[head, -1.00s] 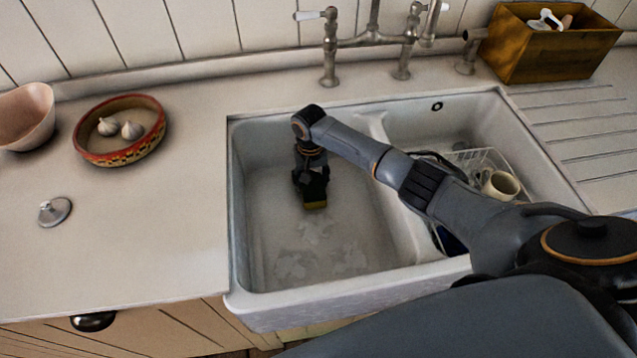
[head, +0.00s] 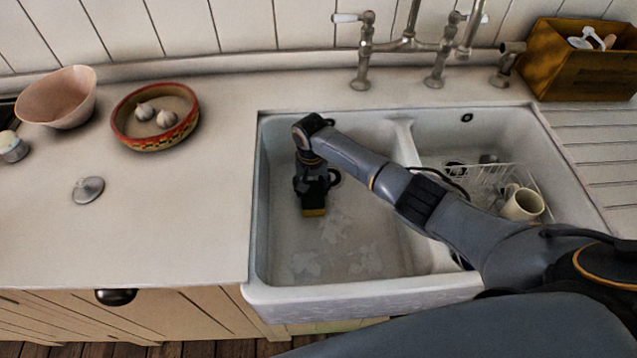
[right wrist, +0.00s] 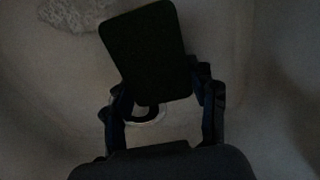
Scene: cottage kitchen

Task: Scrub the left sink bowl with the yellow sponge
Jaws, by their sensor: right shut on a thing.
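The left sink bowl (head: 375,225) is white, with pale, patchy marks (head: 335,255) on its floor toward the front. My right gripper (head: 313,198) reaches down into this bowl, near its left wall, and is shut on the yellow sponge (head: 314,212). Only a yellow edge of the sponge shows below the dark fingers. In the dim right wrist view the sponge (right wrist: 148,52) is a dark block between the fingertips of the gripper (right wrist: 158,88). The drain (right wrist: 150,116) shows behind the fingers there. I cannot tell whether the sponge touches the bowl floor. My left gripper is out of view.
The right bowl holds a wire rack (head: 482,178) with a cream mug (head: 523,205). Taps (head: 410,45) stand behind the sink. A red-rimmed dish (head: 155,117) with garlic, a pink bowl (head: 58,98) and a small lid (head: 88,190) sit on the left counter. A wooden box (head: 575,60) stands back right.

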